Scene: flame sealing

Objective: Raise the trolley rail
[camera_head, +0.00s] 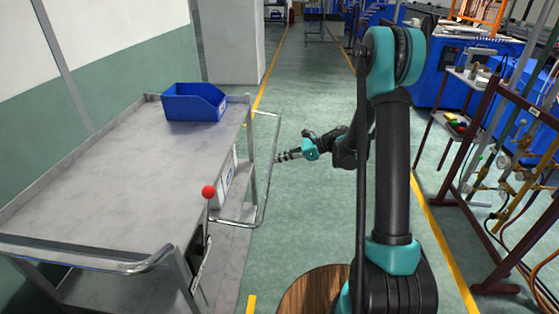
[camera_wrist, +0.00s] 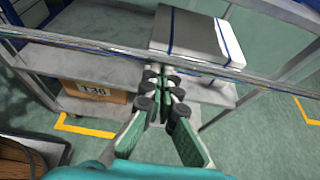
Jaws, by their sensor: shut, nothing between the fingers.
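The trolley (camera_head: 110,170) stands at the left in the head view, with a grey flat top. Its U-shaped side rail (camera_head: 269,180) hangs out from the right side, below the top's level. My gripper (camera_head: 279,157) is just right of the rail's outer bar, pointing left toward the trolley. In the wrist view, the rail bar (camera_wrist: 270,78) crosses the picture near the fingertips of my gripper (camera_wrist: 165,82). The fingers are together and empty. I cannot tell whether they touch the bar.
A blue bin (camera_head: 193,102) sits on the trolley top. The wrist view shows a cardboard box (camera_wrist: 95,93) and a white box (camera_wrist: 190,35) on the trolley. A dark red rack (camera_head: 480,175) with hoses stands at the right. The floor between is clear.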

